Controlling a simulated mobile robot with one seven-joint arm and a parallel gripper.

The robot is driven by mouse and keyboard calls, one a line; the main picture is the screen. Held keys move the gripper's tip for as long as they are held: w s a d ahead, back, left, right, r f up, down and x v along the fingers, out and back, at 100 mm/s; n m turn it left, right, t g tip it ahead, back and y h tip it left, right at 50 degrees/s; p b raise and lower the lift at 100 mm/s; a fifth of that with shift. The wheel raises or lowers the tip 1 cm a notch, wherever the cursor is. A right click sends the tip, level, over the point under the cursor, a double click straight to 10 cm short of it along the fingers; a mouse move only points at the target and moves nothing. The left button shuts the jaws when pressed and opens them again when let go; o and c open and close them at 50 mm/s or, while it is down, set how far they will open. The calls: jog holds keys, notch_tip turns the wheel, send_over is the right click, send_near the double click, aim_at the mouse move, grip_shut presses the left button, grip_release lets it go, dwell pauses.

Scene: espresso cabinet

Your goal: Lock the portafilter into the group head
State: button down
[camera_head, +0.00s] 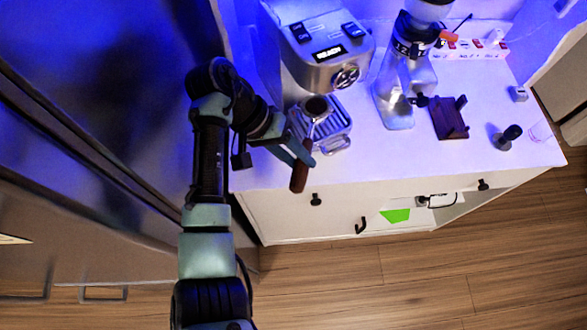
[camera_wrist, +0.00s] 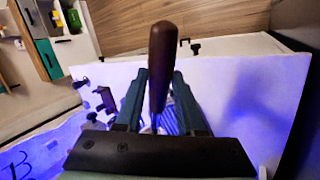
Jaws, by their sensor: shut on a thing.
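The portafilter has a dark brown handle (camera_head: 299,178) and a dark round basket (camera_head: 316,106). The basket sits over the drip tray (camera_head: 337,121), close under the front of the silver espresso machine (camera_head: 312,70). The handle points toward the counter's front edge. In the wrist view the handle (camera_wrist: 162,65) stands between the two fingers of my gripper (camera_wrist: 160,92). The group head is hidden beneath the machine's top, and I cannot tell whether the basket touches it.
A grinder (camera_head: 393,95) stands right of the machine. A dark wooden stand (camera_head: 449,118) and a black-handled tamper (camera_head: 508,136) are farther right. A small metal cup (camera_head: 335,145) is beside the drip tray. The counter's front strip is mostly clear. Dark tall panels rise at left.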

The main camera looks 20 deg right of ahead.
aim_at(312, 134)
jog(key=w+d+b, duration=0.2)
jog(key=w, duration=0.1)
jog(key=w+b, duration=0.1)
jog(key=w, duration=0.1)
jog(key=shift+d+f, duration=0.1)
jog(key=shift+d, duration=0.3)
jog(key=shift+w+d+b, duration=0.25)
jog(key=shift+w+b, duration=0.2)
jog(key=shift+b, duration=0.05)
jog(key=shift+r+p, duration=0.65)
jog(key=shift+p, duration=0.1)
jog(key=shift+r+p, duration=0.8)
dwell(0.7)
jog(key=shift+r+p, duration=0.3)
jog(key=shift+r, duration=0.05)
jog(key=shift+s+d+r+p, duration=0.1)
jog(key=shift+r+p, duration=0.05)
jog(key=shift+p, duration=0.35)
